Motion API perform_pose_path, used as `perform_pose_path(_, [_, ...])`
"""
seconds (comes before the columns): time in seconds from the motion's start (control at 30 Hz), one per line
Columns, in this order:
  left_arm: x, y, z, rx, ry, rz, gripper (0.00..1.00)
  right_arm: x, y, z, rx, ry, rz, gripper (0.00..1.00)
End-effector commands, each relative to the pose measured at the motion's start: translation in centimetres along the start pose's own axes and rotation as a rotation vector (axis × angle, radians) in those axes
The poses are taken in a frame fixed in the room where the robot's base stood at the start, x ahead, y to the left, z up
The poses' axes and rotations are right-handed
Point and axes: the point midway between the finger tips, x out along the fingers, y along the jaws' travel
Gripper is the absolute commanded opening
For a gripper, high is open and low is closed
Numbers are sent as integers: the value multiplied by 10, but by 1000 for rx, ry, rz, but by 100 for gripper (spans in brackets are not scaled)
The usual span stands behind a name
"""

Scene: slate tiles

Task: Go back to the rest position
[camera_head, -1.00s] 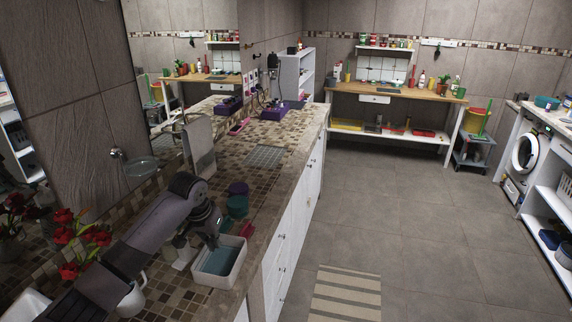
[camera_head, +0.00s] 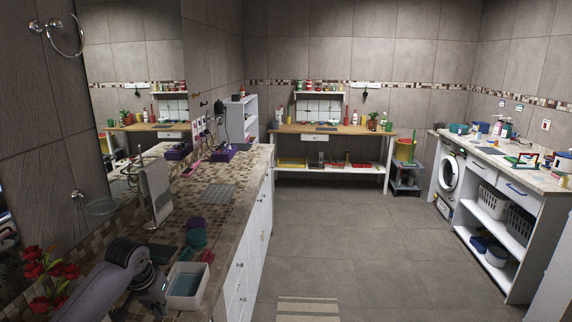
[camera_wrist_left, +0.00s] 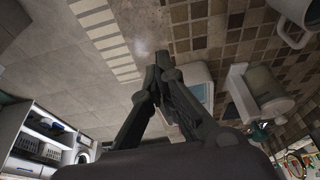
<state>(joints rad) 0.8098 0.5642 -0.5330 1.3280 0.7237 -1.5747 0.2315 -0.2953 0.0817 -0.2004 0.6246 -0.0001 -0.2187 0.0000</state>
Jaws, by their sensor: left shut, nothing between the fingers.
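My left arm reaches in from the lower left in the head view. Its gripper (camera_head: 158,303) is beside the left side of a white bin (camera_head: 204,286) with a blue-green inside, on the mosaic counter (camera_head: 222,222). In the left wrist view the dark fingers (camera_wrist_left: 157,73) are closed together with nothing between them. The white bin (camera_wrist_left: 196,76) shows behind and right of the fingers there, partly hidden by them. My right gripper is in neither view.
Teal and purple round items (camera_head: 196,238) and a towel stand (camera_head: 157,190) are on the counter. Red flowers (camera_head: 45,268) stand at the lower left. Open grey floor (camera_head: 340,240) lies right of the counter, with a striped mat (camera_head: 308,310).

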Motion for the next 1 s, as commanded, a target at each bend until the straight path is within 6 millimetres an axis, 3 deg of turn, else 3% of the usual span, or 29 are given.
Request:
perform_pose_path(0.27, [26, 32, 33, 71, -11, 17, 0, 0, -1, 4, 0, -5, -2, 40])
perform_pose_path(0.57, [56, 82, 96, 166, -15, 51, 0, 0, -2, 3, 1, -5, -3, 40])
perform_pose_path(0.77, [68, 128, 172, 224, -2, 93, 0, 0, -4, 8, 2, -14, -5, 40])
perform_pose_path(1.0, [51, 154, 270, 213, 23, 106, 0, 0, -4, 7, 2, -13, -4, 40])
